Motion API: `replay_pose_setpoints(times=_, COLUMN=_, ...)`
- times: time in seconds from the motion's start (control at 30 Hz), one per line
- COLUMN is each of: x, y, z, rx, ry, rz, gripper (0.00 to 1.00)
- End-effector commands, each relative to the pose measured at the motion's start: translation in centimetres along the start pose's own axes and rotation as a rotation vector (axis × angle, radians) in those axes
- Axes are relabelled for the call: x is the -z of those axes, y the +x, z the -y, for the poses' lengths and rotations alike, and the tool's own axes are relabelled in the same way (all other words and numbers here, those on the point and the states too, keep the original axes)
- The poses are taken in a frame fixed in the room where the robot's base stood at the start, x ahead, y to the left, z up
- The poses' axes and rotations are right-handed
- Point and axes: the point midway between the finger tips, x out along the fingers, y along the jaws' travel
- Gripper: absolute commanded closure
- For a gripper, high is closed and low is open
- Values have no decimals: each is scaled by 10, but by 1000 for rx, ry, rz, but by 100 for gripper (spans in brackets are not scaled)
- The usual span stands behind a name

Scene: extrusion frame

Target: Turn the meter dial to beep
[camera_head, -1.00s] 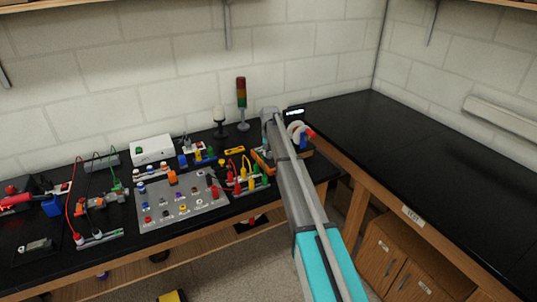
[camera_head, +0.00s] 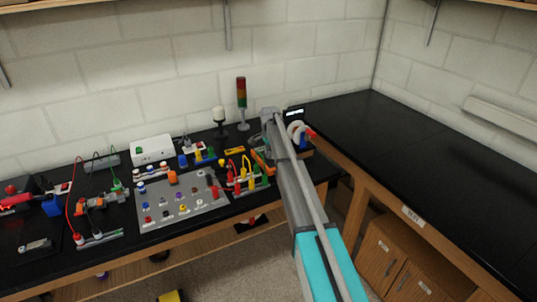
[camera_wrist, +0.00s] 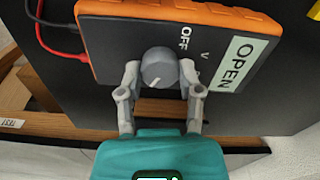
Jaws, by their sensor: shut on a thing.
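In the wrist view the meter has an orange case (camera_wrist: 215,13) and a dark face. Its grey round dial (camera_wrist: 160,68) carries a pale pointer line that slants toward the lower left. The printed words "OFF" and "V" stand to the right of the dial.
A black and a red lead (camera_wrist: 62,45) run from the meter's left side. In the head view a grey panel with several buttons (camera_head: 182,198) lies left of my arm. A signal tower (camera_head: 241,100) stands behind. The right-hand bench (camera_head: 420,160) is clear.

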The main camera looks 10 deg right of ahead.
Motion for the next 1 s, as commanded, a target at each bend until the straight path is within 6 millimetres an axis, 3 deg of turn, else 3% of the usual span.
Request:
replay_pose_setpoints(times=0.53, x=0, y=0, z=0, rx=0, ry=35, rz=0, gripper=100)
replay_pose_setpoints(times=0.57, x=0, y=0, z=0, rx=0, ry=34, rz=0, gripper=48)
replay_pose_setpoints(times=0.7, x=0, y=0, z=0, rx=0, ry=34, rz=0, gripper=22)
replay_pose_setpoints(times=1.0, x=1, y=0, z=0, rx=0, ry=34, rz=0, gripper=18)
